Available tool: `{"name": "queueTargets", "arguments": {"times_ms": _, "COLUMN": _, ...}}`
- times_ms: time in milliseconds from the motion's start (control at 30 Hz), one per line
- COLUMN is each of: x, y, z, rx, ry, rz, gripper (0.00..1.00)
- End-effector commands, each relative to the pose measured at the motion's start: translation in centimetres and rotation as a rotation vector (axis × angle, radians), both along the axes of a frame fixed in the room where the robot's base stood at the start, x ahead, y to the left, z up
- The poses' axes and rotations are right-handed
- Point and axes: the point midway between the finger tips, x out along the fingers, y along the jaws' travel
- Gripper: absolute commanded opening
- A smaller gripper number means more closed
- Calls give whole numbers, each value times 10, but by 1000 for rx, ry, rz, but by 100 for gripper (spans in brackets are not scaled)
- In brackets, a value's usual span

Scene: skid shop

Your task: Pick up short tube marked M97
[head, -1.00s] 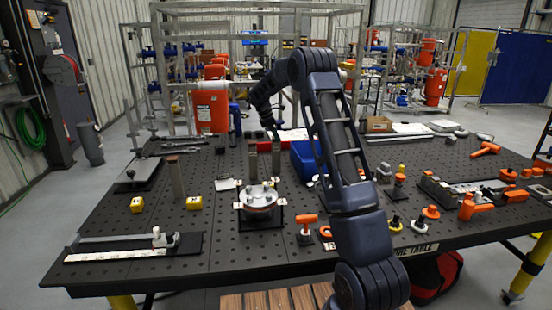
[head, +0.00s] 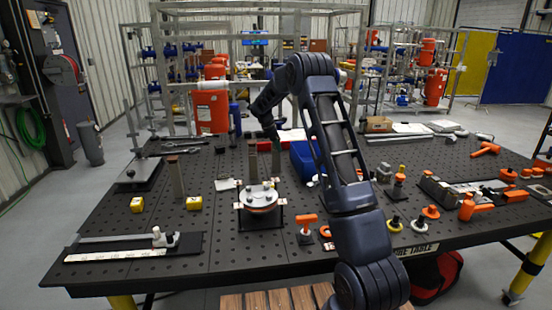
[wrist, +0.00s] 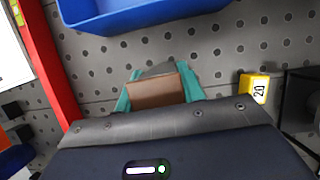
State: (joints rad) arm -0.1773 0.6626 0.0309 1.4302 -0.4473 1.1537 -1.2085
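Several upright metal tubes stand on the dark perforated table. In the head view one tube (head: 276,160) stands behind the round flanged fixture, beside another upright tube (head: 253,162). My gripper (head: 274,137) points down at the top of the right one of these. In the wrist view two teal fingers of my gripper (wrist: 160,88) lie on either side of a brown, square-ended tube (wrist: 155,91). No clear gap shows between fingers and tube, but I cannot tell whether they press on it. No M97 mark is readable.
A blue bin (head: 305,160) is close to the right of the tube. A round flanged fixture (head: 259,198) stands in front. Yellow numbered blocks (head: 194,203) lie to the left, and orange-handled tools (head: 306,222) to the front right. A red strip (wrist: 50,65) shows in the wrist view.

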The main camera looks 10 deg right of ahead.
Motion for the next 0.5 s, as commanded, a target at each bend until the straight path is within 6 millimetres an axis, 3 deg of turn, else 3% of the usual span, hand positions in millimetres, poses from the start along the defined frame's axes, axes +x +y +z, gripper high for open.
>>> {"name": "queueTargets", "arguments": {"times_ms": 33, "x": 0, "y": 0, "z": 0, "rx": 0, "ry": 0, "rz": 0, "gripper": 23}}
{"name": "queueTargets", "arguments": {"times_ms": 167, "x": 0, "y": 0, "z": 0, "rx": 0, "ry": 0, "rz": 0, "gripper": 0}}
{"name": "queueTargets", "arguments": {"times_ms": 500, "x": 0, "y": 0, "z": 3, "rx": 0, "ry": -2, "rz": 0, "gripper": 0}}
